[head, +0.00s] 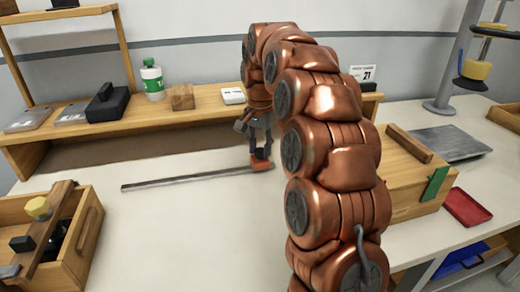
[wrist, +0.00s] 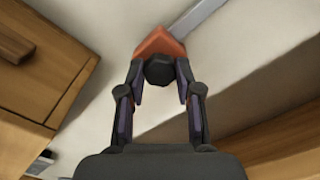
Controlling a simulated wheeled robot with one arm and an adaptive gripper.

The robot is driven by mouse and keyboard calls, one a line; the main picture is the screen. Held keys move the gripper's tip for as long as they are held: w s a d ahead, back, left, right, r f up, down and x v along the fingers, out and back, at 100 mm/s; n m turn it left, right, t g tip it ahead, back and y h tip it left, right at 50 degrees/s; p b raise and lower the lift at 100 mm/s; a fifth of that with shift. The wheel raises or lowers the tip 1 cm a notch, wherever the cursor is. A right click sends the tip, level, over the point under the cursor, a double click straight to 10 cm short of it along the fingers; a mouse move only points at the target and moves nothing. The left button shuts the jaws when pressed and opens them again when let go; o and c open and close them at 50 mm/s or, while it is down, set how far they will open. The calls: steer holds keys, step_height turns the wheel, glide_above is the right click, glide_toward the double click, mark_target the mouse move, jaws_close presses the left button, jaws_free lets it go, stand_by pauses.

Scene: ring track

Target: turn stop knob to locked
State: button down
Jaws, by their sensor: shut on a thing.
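A thin grey rail (head: 190,180) lies on the light table in the middle of the head view. An orange stop (head: 262,165) sits at its right end. In the wrist view the orange stop (wrist: 150,46) meets the end of the rail (wrist: 197,17), and a dark faceted knob (wrist: 159,70) stands on it. My gripper (wrist: 160,80) is shut on the knob, with one finger on each side. In the head view my gripper (head: 260,150) points down over the stop and hides the knob. I cannot make out any lock marking.
A wooden box (head: 400,185) stands right of my arm. A wooden shelf (head: 130,122) with a bottle (head: 152,80) and a wooden block (head: 181,97) runs behind the rail. An open wooden crate (head: 88,230) is at left. The table in front of the rail is clear.

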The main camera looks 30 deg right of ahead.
mark_target(261, 150)
steer(key=m, duration=0.6)
steer(key=shift+m, duration=0.3)
stand_by(0.4)
steer(key=c, duration=0.8)
jaws_free()
steer(key=shift+o, duration=0.2)
steer(key=shift+r, duration=3.65)
